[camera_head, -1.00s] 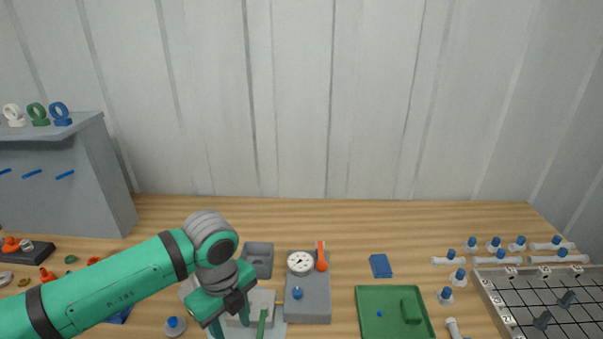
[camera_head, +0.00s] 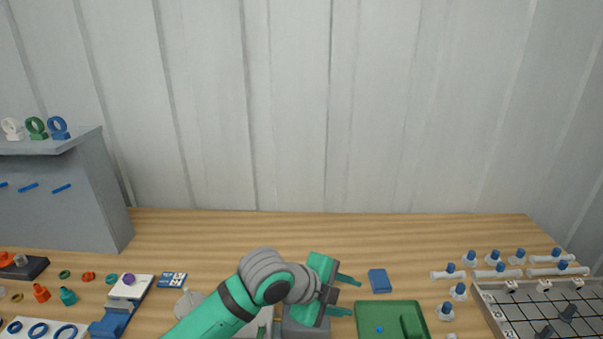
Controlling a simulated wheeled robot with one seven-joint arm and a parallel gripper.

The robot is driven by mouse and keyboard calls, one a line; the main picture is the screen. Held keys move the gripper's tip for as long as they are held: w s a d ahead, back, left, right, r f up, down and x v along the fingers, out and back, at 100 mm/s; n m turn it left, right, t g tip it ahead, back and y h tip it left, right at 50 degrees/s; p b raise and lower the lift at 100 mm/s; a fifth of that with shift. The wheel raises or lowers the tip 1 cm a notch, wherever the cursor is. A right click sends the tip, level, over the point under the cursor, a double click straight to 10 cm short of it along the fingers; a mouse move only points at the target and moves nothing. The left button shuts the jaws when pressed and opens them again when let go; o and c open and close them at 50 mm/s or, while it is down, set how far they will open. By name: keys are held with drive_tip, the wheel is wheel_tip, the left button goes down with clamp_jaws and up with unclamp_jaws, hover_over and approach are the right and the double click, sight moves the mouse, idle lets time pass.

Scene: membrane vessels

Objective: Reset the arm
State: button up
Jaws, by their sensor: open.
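My green and grey arm reaches in from the bottom, left of the middle. My gripper (camera_head: 347,295) is at its end, turned sideways, with its two green fingers pointing right. The fingers are apart and nothing shows between them. It is above the table, left of the blue block (camera_head: 380,281) and over the upper left of the green tray (camera_head: 391,305). My gripper and wrist hide most of the grey gauge box (camera_head: 306,326) behind and below them.
A grey shelf (camera_head: 70,190) with three rings on top stands at the left. Fittings and a blue stand (camera_head: 112,322) lie in front of it. At the right are white pieces with blue caps and a gridded tray (camera_head: 540,309). The back table strip is clear.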

drive_tip(key=w+d+r+n+t+h, duration=0.2)
drive_tip(key=d+r+n+t+h, duration=0.4)
drive_tip(key=d+r+n+t, duration=0.4)
drive_tip(key=s+a+f+n+t+y, duration=0.1)
drive_tip(key=s+a+f+n+y, duration=0.35)
drive_tip(key=f+n, duration=0.2)
drive_tip(key=s+a+f+n+t+y, duration=0.25)
drive_tip(key=s+f+n+y, duration=0.2)
drive_tip(key=f, duration=0.35)
drive_tip(key=s+a+f+n+y, duration=0.35)
drive_tip(key=s+f+n, duration=0.2)
drive_tip(key=f, duration=0.25)
drive_tip(key=s+a+f+g, duration=0.1)
drive_tip(key=s+a+f, duration=0.1)
drive_tip(key=s, duration=0.6)
drive_tip(key=s+a+f+m+g+y, duration=0.1)
drive_tip(key=s+a, duration=0.3)
drive_tip(key=s, duration=0.4)
drive_tip(key=s+a+f+g, duration=0.1)
drive_tip(key=s+a+f, duration=0.2)
drive_tip(key=s, duration=0.5)
drive_tip(key=shift+s+a+f, duration=0.3)
drive_tip(key=shift+f, duration=0.2)
drive_tip(key=shift+m+y, duration=0.25)
drive_tip(key=shift+c, duration=1.2)
drive_tip(key=shift+w, duration=0.1)
